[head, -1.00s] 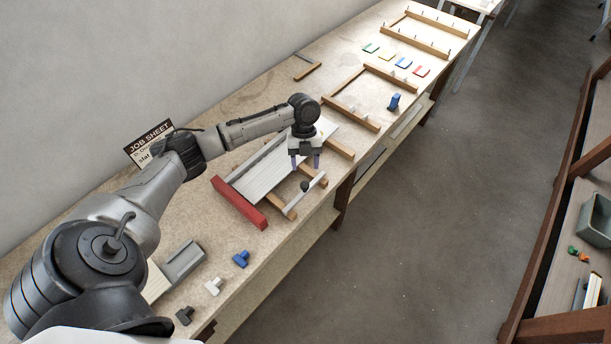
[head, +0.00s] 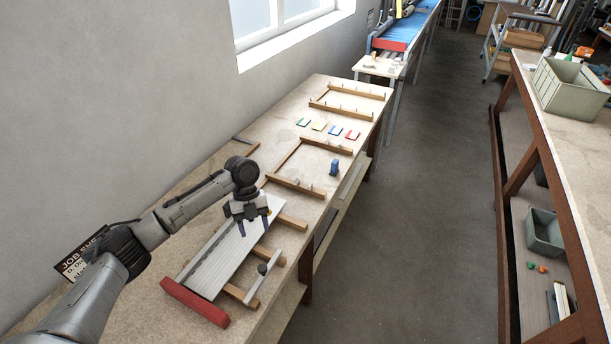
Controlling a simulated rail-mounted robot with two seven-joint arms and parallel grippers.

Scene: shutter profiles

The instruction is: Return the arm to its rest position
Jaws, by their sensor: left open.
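My left arm reaches in from the lower left over the workbench (head: 130,320). My left gripper (head: 254,229) is open and empty, pointing down above the light shutter profiles (head: 222,265) in the near wooden frame. A red bar (head: 194,303) lies across the near end of the profiles. A thin pale bar with a dark knob (head: 262,269) lies on the frame's right side. Whether the fingertips touch anything is hard to tell. My right gripper is out of view.
Farther along the bench are a wooden frame (head: 293,183), a blue upright piece (head: 334,167), several coloured pieces (head: 335,130) and a pegged frame (head: 345,115). A job sheet (head: 75,262) stands by the wall, partly behind my arm. The aisle floor (head: 420,220) is clear.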

